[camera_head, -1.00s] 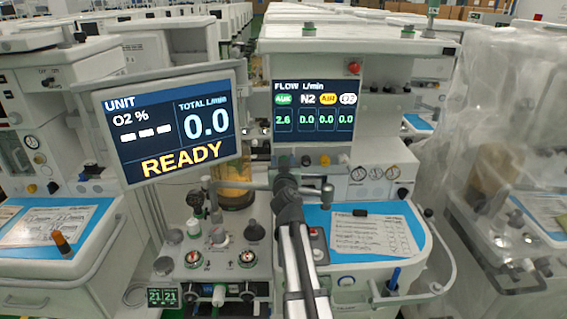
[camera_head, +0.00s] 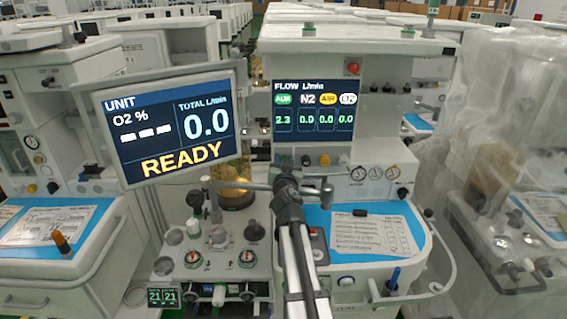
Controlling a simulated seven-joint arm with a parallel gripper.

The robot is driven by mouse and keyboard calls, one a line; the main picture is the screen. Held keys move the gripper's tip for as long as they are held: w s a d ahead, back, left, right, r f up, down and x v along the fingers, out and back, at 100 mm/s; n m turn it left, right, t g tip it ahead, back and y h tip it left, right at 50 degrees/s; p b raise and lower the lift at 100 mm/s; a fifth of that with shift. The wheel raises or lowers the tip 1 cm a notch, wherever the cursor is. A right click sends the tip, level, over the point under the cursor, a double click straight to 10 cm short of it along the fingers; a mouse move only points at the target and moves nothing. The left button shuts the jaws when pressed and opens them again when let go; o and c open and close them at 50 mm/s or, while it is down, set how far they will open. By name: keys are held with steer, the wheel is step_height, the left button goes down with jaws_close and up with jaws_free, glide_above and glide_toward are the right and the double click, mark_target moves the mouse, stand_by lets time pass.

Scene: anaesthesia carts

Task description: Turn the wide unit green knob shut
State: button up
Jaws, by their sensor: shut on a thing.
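The wide unit's flow screen (camera_head: 314,112) reads AUX 2.3 under a green label, with N2, AIR and O2 at 0.0. Below it is a row of knobs. The green knob (camera_head: 283,161) is at the left end of the row, under the AUX column, and is mostly hidden by my arm. My gripper (camera_head: 285,170) reaches up to it from below and is shut on it. The fingertips are small and largely covered by my wrist, so the exact grip does not show.
A black knob (camera_head: 306,160), a yellow knob (camera_head: 324,160) and a white knob (camera_head: 343,160) stand close to the right. A tilted screen (camera_head: 167,127) reading READY is at left. A blue worktop (camera_head: 318,216) with a paper sheet lies below right.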

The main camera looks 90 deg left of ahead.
stand_by(0.3)
steer(key=o, duration=1)
steer(key=shift+o, duration=0.2)
steer(key=d, duration=1.3)
steer(key=shift+d, duration=0.4)
